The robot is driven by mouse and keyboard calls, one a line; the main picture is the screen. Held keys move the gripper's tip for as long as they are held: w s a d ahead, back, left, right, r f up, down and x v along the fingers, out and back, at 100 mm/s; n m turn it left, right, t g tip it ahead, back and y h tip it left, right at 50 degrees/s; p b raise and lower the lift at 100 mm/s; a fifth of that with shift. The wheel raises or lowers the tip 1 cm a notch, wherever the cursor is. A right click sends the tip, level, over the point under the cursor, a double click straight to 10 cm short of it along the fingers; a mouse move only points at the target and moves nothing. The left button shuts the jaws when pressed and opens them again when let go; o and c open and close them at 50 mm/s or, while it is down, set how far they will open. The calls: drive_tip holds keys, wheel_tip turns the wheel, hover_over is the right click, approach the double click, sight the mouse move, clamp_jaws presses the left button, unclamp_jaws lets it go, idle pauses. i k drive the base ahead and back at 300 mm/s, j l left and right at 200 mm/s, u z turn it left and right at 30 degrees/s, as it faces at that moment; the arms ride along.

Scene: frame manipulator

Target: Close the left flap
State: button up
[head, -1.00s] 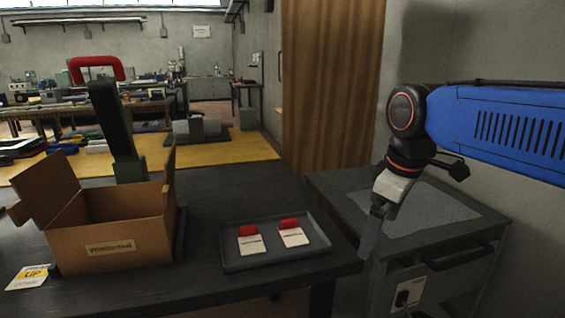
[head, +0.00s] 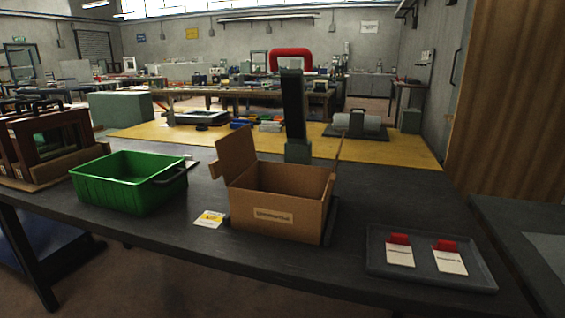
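An open cardboard box (head: 282,216) with a label on its front stands on the dark table in the middle of the head view. Its left flap (head: 235,155) stands up, tilted outward to the left. A narrow flap edge (head: 338,152) rises at the right side. A small flap part sticks out at the left rim. My gripper is outside the view.
A green crate (head: 128,192) stands left of the box, with wooden frames (head: 48,140) further left. A yellow-and-white card (head: 210,218) lies beside the box. A grey tray (head: 430,278) with two red-and-white tags is at the right. A dark green post (head: 293,115) stands behind the box.

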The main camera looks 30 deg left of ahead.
sight(235, 152)
drive_tip(key=u, duration=1.75)
